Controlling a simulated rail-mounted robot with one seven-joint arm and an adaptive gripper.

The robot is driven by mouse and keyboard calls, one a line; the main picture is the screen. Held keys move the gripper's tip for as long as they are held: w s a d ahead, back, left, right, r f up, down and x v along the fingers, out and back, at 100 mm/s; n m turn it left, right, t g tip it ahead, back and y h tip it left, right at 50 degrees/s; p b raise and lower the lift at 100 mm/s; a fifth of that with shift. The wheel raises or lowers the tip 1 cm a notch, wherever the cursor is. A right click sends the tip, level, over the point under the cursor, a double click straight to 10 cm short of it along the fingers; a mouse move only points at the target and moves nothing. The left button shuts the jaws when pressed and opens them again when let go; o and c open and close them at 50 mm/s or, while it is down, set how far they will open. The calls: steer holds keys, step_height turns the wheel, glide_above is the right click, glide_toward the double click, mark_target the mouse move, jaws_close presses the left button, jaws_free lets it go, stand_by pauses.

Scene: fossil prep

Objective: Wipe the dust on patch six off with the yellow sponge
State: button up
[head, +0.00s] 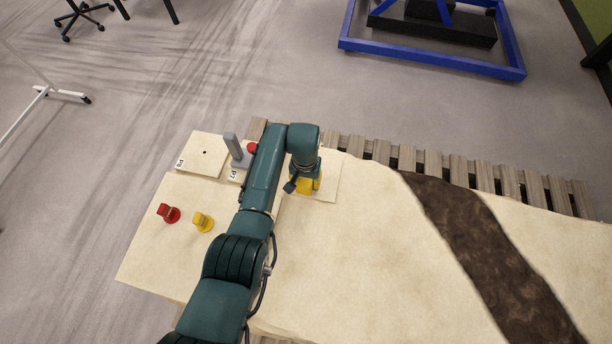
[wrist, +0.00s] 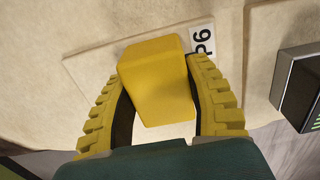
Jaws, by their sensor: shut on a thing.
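The yellow sponge (wrist: 158,85) is a block held between the two yellow ribbed fingers of my gripper (wrist: 163,65) in the wrist view. My gripper is shut on it. Patch six (wrist: 95,66) is a pale flat plate with a label reading P6 (wrist: 201,40) beside the sponge. The sponge is over the plate; I cannot tell whether it touches. In the head view my gripper (head: 308,185) points down over the pale plate (head: 328,184), and my arm hides part of the area. No dust can be made out on the visible part of the plate.
A plate labelled P7 (head: 234,176) bears a grey upright tool (head: 234,149), close left of my arm. Another labelled plate (head: 200,165) lies farther left. A red knob-like piece (head: 168,213) and a yellow one (head: 203,221) stand on the pale slab (head: 160,255). A dark band (head: 490,250) crosses its right side.

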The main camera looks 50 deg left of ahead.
step_height(320, 180, up, 6)
steer(key=p, duration=0.5)
steer(key=shift+p, duration=0.35)
steer(key=shift+r, duration=0.1)
step_height(320, 180, up, 3)
steer(key=p, duration=0.3)
